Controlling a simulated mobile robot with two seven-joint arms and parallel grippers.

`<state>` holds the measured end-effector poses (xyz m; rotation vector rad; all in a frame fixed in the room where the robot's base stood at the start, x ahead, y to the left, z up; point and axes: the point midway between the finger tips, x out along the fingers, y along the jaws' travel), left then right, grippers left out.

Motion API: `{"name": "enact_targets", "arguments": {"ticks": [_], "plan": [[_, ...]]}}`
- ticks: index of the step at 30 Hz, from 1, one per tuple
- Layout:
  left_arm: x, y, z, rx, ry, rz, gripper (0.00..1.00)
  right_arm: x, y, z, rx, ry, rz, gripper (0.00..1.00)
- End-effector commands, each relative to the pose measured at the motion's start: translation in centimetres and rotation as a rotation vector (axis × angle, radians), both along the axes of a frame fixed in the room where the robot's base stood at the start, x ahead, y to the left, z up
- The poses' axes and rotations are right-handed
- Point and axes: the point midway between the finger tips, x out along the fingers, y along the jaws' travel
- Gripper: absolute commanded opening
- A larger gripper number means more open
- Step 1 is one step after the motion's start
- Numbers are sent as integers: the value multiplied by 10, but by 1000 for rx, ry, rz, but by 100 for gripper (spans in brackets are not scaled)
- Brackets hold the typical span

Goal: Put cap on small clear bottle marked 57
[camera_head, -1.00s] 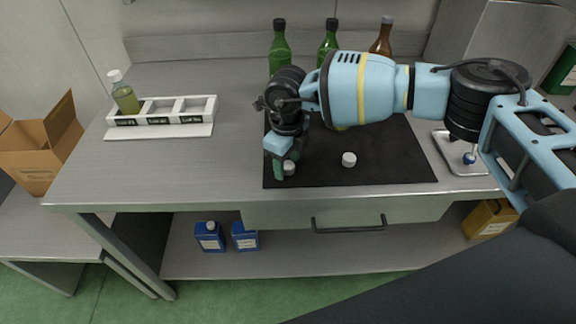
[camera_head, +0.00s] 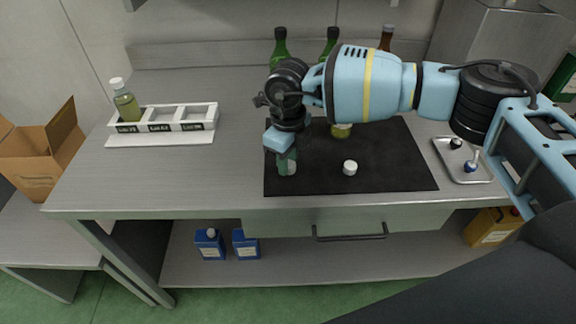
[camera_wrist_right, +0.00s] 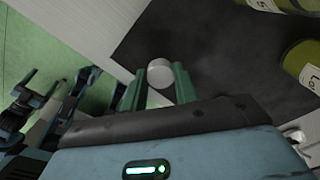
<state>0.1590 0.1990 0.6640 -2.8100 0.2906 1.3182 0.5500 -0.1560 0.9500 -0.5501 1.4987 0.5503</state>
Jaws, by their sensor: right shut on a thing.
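My right gripper (camera_head: 287,165) is shut on a white cap (camera_wrist_right: 160,73), held between the green fingertips in the right wrist view. In the head view the fingers hide most of this cap, low over the front left part of the black mat. A small bottle of yellow-green oil (camera_head: 342,131) stands on the mat behind my right arm, its top hidden. In the wrist view two labelled oil bottles show at the right edge, one higher (camera_wrist_right: 268,5) and one lower (camera_wrist_right: 303,64); I cannot read a 57. My left gripper is not in view.
A second white cap (camera_head: 350,168) lies on the mat (camera_head: 400,165). A white rack (camera_head: 161,139) at left holds one capped oil bottle (camera_head: 126,105). A metal tray (camera_head: 471,178) with small items is at right. Green bottles (camera_head: 279,50) and a brown one stand behind.

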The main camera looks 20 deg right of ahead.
Motion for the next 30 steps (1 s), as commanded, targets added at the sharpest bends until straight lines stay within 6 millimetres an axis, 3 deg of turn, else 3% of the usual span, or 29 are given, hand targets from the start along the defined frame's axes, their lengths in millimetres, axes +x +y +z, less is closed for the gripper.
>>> {"name": "enact_targets", "arguments": {"ticks": [1,18,30], "plan": [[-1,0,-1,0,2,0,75,0,0,8,0,0,1,8],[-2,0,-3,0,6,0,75,-94,96,16,0,3,4,8],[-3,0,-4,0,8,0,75,-112,115,20,-1,1,0,8]]}}
